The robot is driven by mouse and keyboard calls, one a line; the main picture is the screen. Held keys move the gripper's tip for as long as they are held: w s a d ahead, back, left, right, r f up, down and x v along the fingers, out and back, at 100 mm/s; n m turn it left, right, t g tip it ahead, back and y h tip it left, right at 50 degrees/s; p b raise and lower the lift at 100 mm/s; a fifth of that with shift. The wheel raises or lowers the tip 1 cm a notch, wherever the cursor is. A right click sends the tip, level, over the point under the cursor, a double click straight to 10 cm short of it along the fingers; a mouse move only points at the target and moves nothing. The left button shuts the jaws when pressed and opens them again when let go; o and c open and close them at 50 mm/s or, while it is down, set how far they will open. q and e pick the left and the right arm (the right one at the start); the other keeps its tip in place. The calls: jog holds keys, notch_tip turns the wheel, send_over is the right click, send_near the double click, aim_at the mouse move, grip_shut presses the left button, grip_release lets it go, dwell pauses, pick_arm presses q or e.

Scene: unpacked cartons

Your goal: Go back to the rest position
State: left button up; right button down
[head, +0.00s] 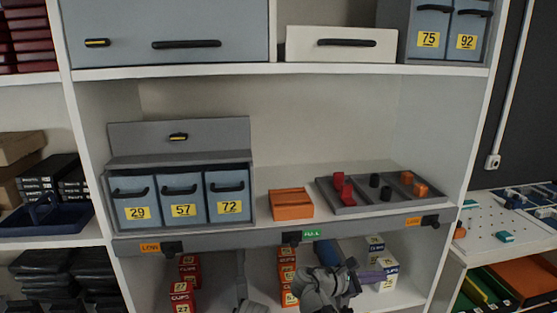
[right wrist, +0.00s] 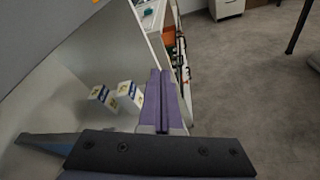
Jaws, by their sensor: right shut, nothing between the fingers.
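My right gripper (head: 384,275) is low in the head view, in front of the lower shelf bay, beside the white and blue boxes. Its purple fingers also show in the right wrist view (right wrist: 163,98), pressed together with nothing between them. My left gripper is not seen in the head view.
White and blue boxes (right wrist: 130,95) stand in the lower bay near my right gripper. Red boxes (head: 181,297) and orange boxes (head: 288,275) stand farther left. Above are a shelf edge with labels (head: 312,233), an orange box (head: 291,204) and a grey tray (head: 348,209). Open floor (right wrist: 245,80) lies right in the wrist view.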

jog(key=s+a+f+m+g+y+p, duration=0.1)
jog(key=s+a+f+m+y, duration=0.2)
jog(key=a, duration=0.4)
jog(key=s+a+f+m+g+y+p, duration=0.2)
jog(key=s+a+f+m+y, duration=0.2)
jog(key=s+a+m+y, duration=0.1)
jog(key=s+a+f+m+g+y+p, duration=0.1)
jog(key=s+a+f+m+y+p, duration=0.1)
jog(key=s+a, duration=0.5)
jog(key=a+f+m+y, duration=0.1)
jog(key=a+m+y, duration=0.1)
jog(key=a+y, duration=0.1)
jog(key=shift+s+a+f+m+g, duration=0.25)
jog(key=shift+s+f+m+g, duration=0.05)
jog(key=shift+s, duration=0.05)
